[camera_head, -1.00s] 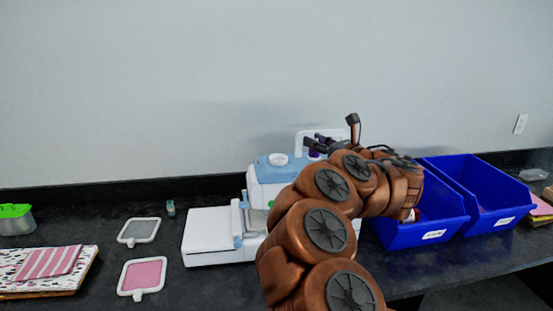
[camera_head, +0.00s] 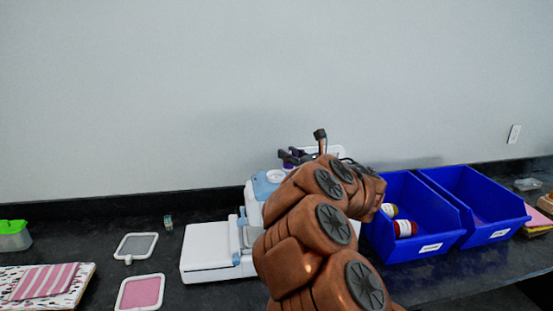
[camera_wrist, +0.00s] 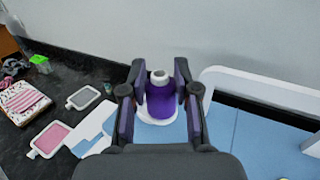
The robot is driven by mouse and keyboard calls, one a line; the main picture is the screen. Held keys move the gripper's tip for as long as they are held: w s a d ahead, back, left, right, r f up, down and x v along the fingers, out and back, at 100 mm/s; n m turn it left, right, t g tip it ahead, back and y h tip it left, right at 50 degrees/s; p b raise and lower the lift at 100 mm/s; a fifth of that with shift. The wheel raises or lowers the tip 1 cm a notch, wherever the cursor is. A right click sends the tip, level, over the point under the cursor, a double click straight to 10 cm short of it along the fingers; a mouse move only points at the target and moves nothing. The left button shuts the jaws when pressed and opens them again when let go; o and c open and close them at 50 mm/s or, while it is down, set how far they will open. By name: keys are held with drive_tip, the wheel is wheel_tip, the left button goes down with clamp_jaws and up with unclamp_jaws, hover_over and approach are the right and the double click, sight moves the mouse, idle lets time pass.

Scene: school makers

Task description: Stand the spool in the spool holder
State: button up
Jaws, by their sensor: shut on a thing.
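A purple spool (camera_wrist: 162,100) with a pale top is between the two fingers of my gripper (camera_wrist: 160,84) in the wrist view. The gripper is shut on it and the spool looks about upright. A white round part (camera_wrist: 148,119) shows behind and below the spool; I cannot tell whether they touch. In the head view my gripper (camera_head: 290,157) is above the blue-topped white sewing machine (camera_head: 215,252), just beyond a white disc (camera_head: 274,176) on its top. I cannot tell which part is the spool holder. My arm hides much of the machine.
The machine's white handle (camera_wrist: 265,88) rises to the right of my gripper. Blue bins (camera_head: 485,205) stand at the right, the nearer one holding spools (camera_head: 405,228). Small frames (camera_head: 140,292) and striped cloth (camera_head: 45,281) lie at the left. A wall stands behind.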

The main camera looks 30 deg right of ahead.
drive_tip(key=w, duration=0.1)
drive_tip(key=w+a, duration=0.1)
drive_tip(key=w, duration=0.1)
drive_tip(key=w+a+p, duration=0.1)
drive_tip(key=shift+w+f, duration=0.1)
drive_tip(key=shift+w, duration=0.05)
drive_tip(key=shift+w+f+p, duration=0.1)
drive_tip(key=shift+f+p, duration=0.85)
drive_tip(key=shift+f, duration=0.8)
drive_tip(key=shift+f+b, duration=0.5)
drive_tip(key=shift+b, duration=0.25)
drive_tip(key=o, duration=1)
drive_tip(key=shift+r, duration=0.1)
drive_tip(key=shift+r+p, duration=0.15)
drive_tip(key=shift+p, duration=0.15)
